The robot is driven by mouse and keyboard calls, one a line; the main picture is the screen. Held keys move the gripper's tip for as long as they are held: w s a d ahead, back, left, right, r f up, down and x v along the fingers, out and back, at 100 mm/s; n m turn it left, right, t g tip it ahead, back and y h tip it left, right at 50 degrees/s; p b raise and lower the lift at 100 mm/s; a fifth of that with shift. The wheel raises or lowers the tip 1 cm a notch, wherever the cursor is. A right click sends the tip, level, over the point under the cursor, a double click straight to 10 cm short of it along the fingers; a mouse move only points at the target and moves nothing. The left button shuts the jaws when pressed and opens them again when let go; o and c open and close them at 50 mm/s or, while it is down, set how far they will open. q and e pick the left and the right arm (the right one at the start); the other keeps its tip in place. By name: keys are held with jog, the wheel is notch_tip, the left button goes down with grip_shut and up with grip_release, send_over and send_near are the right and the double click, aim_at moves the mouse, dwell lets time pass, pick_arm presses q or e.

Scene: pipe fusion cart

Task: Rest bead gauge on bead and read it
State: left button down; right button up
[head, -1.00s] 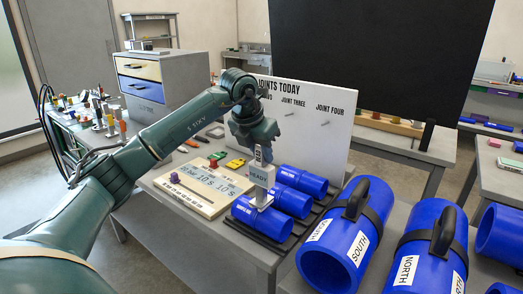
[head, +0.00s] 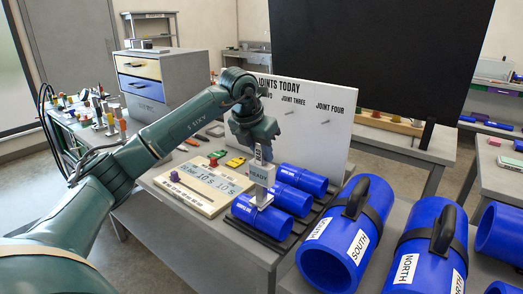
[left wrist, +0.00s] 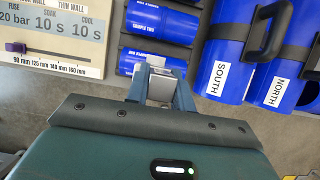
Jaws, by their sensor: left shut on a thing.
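My left gripper (head: 262,152) is shut on the bead gauge, a small grey block with a "READY" display (head: 262,175). The gauge hangs upright below the fingers, and its narrow foot is at the top of the nearest blue sample pipe (head: 250,221). I cannot tell whether the foot touches the bead. In the left wrist view, the gripper's fingers (left wrist: 162,82) hold the pale gauge (left wrist: 160,90) over the lower blue pipe, hiding part of it. The bead itself is too small to make out. My right gripper is not in view.
More blue sample pipes (head: 300,181) lie behind in a dark rack. A settings board (head: 193,194) with a purple slider is on the left. A white "Joints today" board (head: 318,135) rises behind.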

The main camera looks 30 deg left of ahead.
pick_arm(q)
jog(key=shift+f+b, duration=0.3)
jog(key=shift+f, duration=0.2)
dwell(0.3)
dwell(0.8)
jog(key=shift+f, duration=0.1)
dwell(0.8)
jog(key=shift+s+f, duration=0.1)
dwell(0.8)
